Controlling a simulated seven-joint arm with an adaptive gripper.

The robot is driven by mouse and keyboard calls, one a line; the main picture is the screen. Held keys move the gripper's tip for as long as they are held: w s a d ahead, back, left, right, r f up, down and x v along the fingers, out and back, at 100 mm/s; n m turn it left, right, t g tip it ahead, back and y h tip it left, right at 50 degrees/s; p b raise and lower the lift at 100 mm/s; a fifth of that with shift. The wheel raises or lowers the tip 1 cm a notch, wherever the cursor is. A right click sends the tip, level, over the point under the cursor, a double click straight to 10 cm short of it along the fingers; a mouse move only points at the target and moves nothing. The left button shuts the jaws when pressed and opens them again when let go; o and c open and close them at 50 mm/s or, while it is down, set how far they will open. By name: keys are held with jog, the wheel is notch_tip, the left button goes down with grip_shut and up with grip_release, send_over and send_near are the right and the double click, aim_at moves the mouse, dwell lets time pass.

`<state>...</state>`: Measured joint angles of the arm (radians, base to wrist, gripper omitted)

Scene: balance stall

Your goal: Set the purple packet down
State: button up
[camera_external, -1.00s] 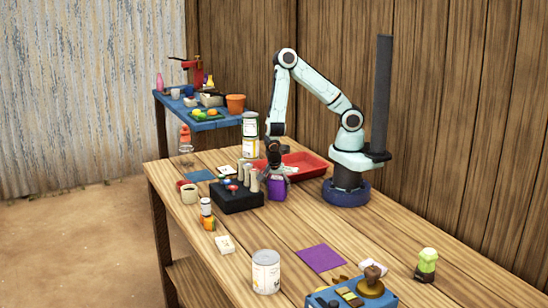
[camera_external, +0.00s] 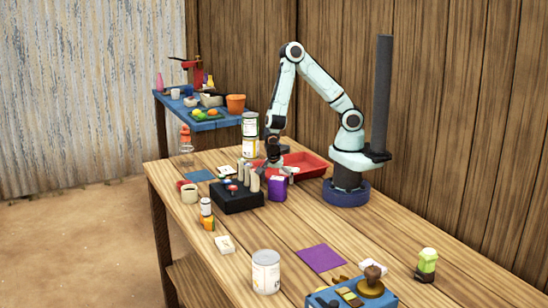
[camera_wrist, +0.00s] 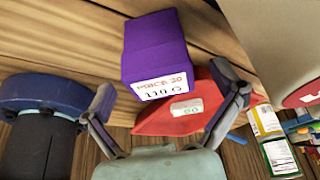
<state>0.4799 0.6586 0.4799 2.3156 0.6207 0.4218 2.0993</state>
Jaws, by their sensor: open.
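The purple packet (camera_external: 277,189) stands upright on the wooden table, just right of a black block. It also shows in the wrist view (camera_wrist: 153,48), with a white label on its lower edge. My gripper (camera_external: 273,163) is above and slightly behind the packet, apart from it. In the wrist view my gripper (camera_wrist: 167,95) has its two fingers spread wide with nothing held between them. The packet lies beyond the fingertips there.
The black block (camera_external: 236,199) with pale cylinders is close on the packet's left. A red tray (camera_external: 310,168) lies behind it, and stacked cans (camera_external: 250,135) stand behind left. A red item with a white label (camera_wrist: 185,110) shows beyond the fingers. Bare table lies in front.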

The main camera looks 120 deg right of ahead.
jog(key=w+a+r+n, duration=0.1)
jog(key=a+r+n, duration=0.1)
jog(key=r, duration=0.4)
jog(key=a+r+n, duration=0.2)
jog(key=r+n, duration=0.1)
jog(key=r, duration=0.3)
jog(key=s+a+r+n+t+y, duration=0.1)
jog(key=s+n, duration=0.4)
jog(key=n, duration=0.6)
jog(key=s+a+r+n+t+y, duration=0.1)
jog(key=s+a+r+n, duration=0.4)
jog(key=n, duration=0.7)
jog(key=shift+s+a+r+t+y, duration=0.3)
jog(key=shift+a+r+t+y, duration=0.1)
jog(key=shift+a+r+y, duration=0.4)
jog(key=shift+d, duration=0.1)
